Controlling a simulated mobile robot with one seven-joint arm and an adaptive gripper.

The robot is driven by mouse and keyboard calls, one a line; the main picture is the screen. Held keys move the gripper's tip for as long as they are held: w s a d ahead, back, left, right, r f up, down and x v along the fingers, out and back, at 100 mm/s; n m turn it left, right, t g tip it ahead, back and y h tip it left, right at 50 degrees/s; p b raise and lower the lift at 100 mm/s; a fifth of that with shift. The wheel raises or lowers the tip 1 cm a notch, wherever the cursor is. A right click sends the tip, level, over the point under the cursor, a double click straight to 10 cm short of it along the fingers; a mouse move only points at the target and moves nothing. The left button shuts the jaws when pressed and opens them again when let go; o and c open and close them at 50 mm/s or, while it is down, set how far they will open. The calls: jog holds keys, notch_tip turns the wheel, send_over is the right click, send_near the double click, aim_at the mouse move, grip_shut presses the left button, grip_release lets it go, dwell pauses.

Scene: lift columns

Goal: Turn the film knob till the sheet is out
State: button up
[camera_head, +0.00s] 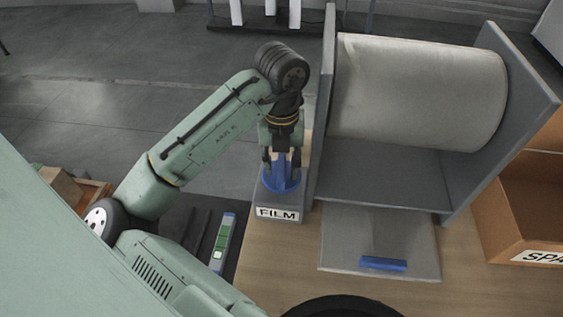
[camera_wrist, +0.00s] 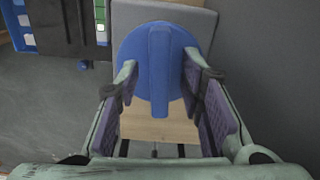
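The film knob is a blue disc with a raised bar across it (camera_wrist: 158,60), on a grey box labelled FILM (camera_head: 278,213). In the head view the blue knob (camera_head: 281,181) shows under my gripper (camera_head: 281,158), which points down at it. In the wrist view my gripper (camera_wrist: 160,78) is open, with one finger on each side of the bar and a visible gap to it. A large pale roll (camera_head: 420,95) lies between grey side panels. A grey sheet or plate (camera_head: 350,243) lies on the table in front of it, with a blue strip (camera_head: 383,264) near its front edge.
The right grey side panel (camera_head: 520,75) and the left one stand tall beside the roll. A cardboard box (camera_head: 520,205) with a partly cut-off label is at the right. A strip with green segments (camera_head: 222,242) lies left of the wooden table (camera_head: 285,255). A black round rim shows at the bottom.

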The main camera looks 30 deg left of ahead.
aim_at(281, 165)
notch_tip(281, 165, up, 12)
dwell(0.6)
dwell(0.5)
